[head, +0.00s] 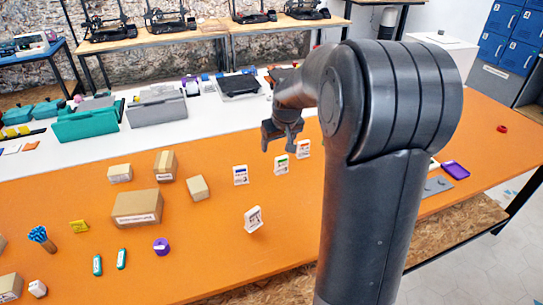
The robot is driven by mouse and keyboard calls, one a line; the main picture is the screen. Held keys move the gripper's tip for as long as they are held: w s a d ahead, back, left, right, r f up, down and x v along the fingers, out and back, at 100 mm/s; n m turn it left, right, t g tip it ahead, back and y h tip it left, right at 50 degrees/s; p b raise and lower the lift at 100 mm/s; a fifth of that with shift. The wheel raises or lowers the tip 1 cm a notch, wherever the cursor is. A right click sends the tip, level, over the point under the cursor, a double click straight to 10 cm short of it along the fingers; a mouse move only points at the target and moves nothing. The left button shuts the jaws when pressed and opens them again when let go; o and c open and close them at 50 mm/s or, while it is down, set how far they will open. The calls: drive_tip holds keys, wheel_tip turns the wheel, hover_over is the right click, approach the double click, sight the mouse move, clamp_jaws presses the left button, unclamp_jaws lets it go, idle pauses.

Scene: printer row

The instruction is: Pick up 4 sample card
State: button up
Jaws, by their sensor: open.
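Several small white sample cards stand upright on the orange tabletop (200,235). One card with a blue mark (241,175) is left of my gripper. A card with a green mark (281,165) is just below my gripper in the picture, and a card with a red or orange mark (303,148) is just right of it. A card with dark print (253,219) stands nearer the front, slightly tilted. Their small print is unreadable. My gripper (279,146) is open and empty, pointing down above the table's back part. My arm hides part of the table at the right.
Cardboard boxes (137,208) stand left of the cards. A purple roll (161,246) and green tubes (97,265) lie at the front left. A purple tray (456,170) is at the right. A white counter (180,128) with equipment runs behind. The orange surface around the front card is clear.

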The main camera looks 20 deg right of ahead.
approach(282, 158)
drive_tip(key=shift+y, duration=0.3)
drive_tip(key=x, duration=0.5)
drive_tip(key=shift+s+d+f, duration=0.25)
drive_tip(key=shift+s, duration=0.05)
drive_tip(key=shift+w+x, duration=0.15)
drive_tip(key=shift+x, duration=1.3)
drive_tip(key=shift+w+x, duration=0.2)
drive_tip(key=shift+x, duration=1.25)
drive_tip(key=shift+r, duration=0.1)
drive_tip(key=c, duration=1.1)
